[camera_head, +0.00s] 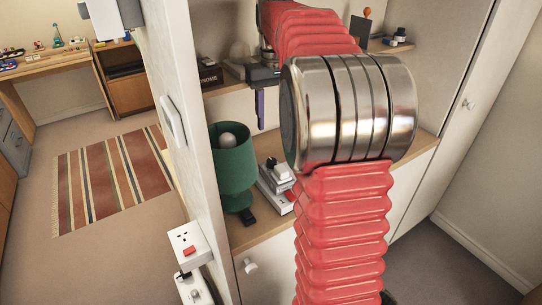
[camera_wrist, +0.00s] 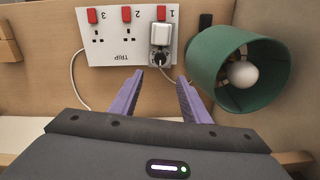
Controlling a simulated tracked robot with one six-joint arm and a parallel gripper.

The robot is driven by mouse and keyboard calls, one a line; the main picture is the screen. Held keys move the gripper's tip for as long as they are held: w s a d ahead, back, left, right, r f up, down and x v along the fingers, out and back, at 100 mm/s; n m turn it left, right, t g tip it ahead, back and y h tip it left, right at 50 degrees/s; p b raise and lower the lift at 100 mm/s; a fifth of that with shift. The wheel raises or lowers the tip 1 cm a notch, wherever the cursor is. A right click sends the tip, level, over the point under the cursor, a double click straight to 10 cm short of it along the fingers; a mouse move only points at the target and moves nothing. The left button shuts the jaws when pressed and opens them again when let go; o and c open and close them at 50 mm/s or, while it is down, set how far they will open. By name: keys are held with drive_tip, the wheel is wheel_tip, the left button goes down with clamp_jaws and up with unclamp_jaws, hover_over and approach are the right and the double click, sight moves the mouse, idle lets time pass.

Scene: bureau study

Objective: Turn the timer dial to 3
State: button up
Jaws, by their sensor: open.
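The timer (camera_wrist: 161,34) is a pale block at the socket marked 1 on a white power strip (camera_wrist: 108,52) in the wrist view. Its dark round dial (camera_wrist: 160,58) faces the camera, with small pale marks too small to read. My gripper (camera_wrist: 159,78) is open, its two purple fingers spread with empty space between the tips. The tips are just below the dial in the picture, one to each side; I see no contact. In the head view my gripper (camera_head: 260,124) points down above the shelf, and the power strip (camera_head: 283,200) is partly hidden by my red arm.
A green lamp (camera_wrist: 206,55) with a white bulb stands close right of the timer in the wrist view. A small black object (camera_wrist: 206,21) lies beside the strip. In the head view a white wall edge (camera_head: 184,120) stands left of the shelf (camera_head: 262,228).

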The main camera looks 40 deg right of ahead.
sight(272, 159)
wheel_tip(272, 159, down, 14)
drive_tip(key=shift+a+r, duration=0.15)
drive_tip(key=shift+r, duration=0.05)
idle(0.4)
drive_tip(key=shift+c, duration=0.3)
drive_tip(key=c, duration=1)
drive_tip(key=shift+m, duration=0.4)
drive_tip(key=o, duration=1.1)
drive_tip(key=shift+c, duration=0.2)
drive_tip(key=shift+r, duration=0.1)
wheel_tip(272, 159, up, 14)
drive_tip(key=shift+f, duration=0.2)
